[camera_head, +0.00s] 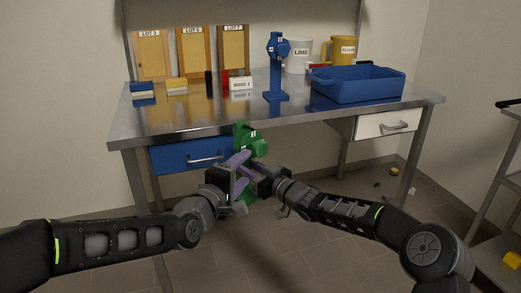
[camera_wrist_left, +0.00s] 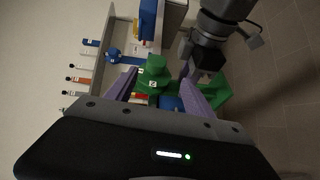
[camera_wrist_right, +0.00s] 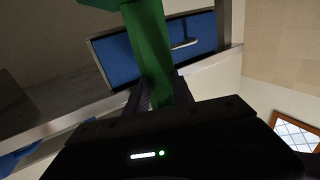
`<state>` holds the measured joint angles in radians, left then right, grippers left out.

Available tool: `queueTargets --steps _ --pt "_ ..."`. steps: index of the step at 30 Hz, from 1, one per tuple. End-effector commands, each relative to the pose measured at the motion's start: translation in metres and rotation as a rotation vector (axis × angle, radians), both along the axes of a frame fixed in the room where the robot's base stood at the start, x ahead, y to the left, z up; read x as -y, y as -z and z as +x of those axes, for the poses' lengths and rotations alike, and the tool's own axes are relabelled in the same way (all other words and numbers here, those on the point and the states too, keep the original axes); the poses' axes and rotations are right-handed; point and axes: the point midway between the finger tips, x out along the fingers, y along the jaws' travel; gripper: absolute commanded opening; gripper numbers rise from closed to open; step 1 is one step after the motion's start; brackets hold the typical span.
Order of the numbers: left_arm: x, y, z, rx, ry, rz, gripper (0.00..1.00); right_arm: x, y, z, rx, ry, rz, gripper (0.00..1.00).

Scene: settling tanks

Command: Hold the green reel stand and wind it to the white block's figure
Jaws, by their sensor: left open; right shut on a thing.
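The green reel stand (camera_head: 245,144) is held in the air in front of the table. Its green head also shows in the left wrist view (camera_wrist_left: 153,74), with a small white mark on it. My right gripper (camera_wrist_right: 160,88) is shut on the stand's green post (camera_wrist_right: 147,42). My left gripper (camera_wrist_left: 160,72) is open, its purple fingers on either side of the stand's head region; I cannot tell whether they touch it. The white block (camera_head: 241,84) stands on the table and reads "WIND" with a figure that looks like 2.
A blue reel stand (camera_head: 276,78) and a blue tray (camera_head: 358,91) stand on the metal table (camera_head: 190,118). Behind are a white LIME mug (camera_head: 299,54) and a yellow mug (camera_head: 345,50). Three lot boards lean at the back left. A blue drawer (camera_head: 190,156) is behind the grippers.

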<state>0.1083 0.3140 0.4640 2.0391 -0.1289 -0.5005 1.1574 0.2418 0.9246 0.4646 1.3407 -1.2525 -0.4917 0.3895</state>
Motion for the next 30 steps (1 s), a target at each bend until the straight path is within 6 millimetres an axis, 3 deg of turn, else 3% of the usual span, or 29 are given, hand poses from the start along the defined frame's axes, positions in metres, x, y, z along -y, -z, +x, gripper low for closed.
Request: queueTargets --steps 17,23,30 --pt "0.001 -0.005 0.009 0.004 -0.012 -0.035 0.61 0.000 -0.002 0.000 0.003 0.000 0.001 0.00" --pt "0.015 -0.002 0.033 0.003 -0.010 -0.035 0.61 0.000 -0.002 0.000 0.003 0.000 0.001 0.00" --pt "0.036 0.001 0.075 0.004 -0.011 -0.035 0.61 0.000 -0.002 0.000 0.003 0.000 0.001 0.00"
